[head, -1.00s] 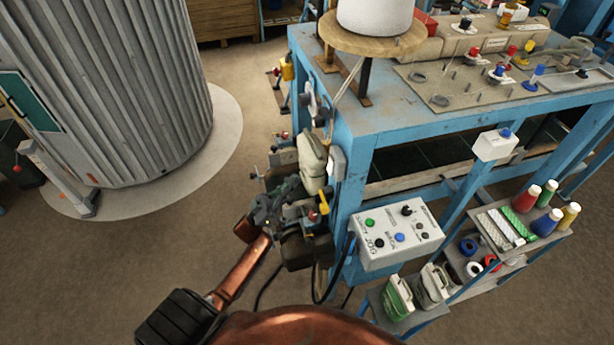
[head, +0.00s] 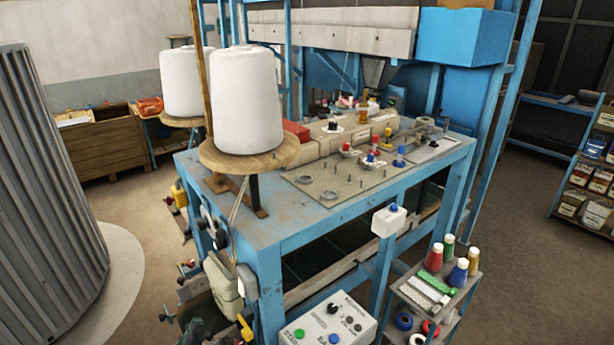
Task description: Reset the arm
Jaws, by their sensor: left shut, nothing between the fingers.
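My left gripper (head: 192,328) shows only in small part at the bottom edge of the head view, as dark parts low beside the blue machine table (head: 270,235). It is hard to tell from the dark machine parts around it. It is shut, and I see nothing held in it. The rest of my left arm is out of the picture. My right gripper is not in view.
A grey control box (head: 318,325) with coloured buttons juts out beside the table's near leg. A small shelf (head: 470,285) of thread spools stands right of it. A ribbed grey cylinder (head: 45,200) stands at left. Bare floor lies between cylinder and table.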

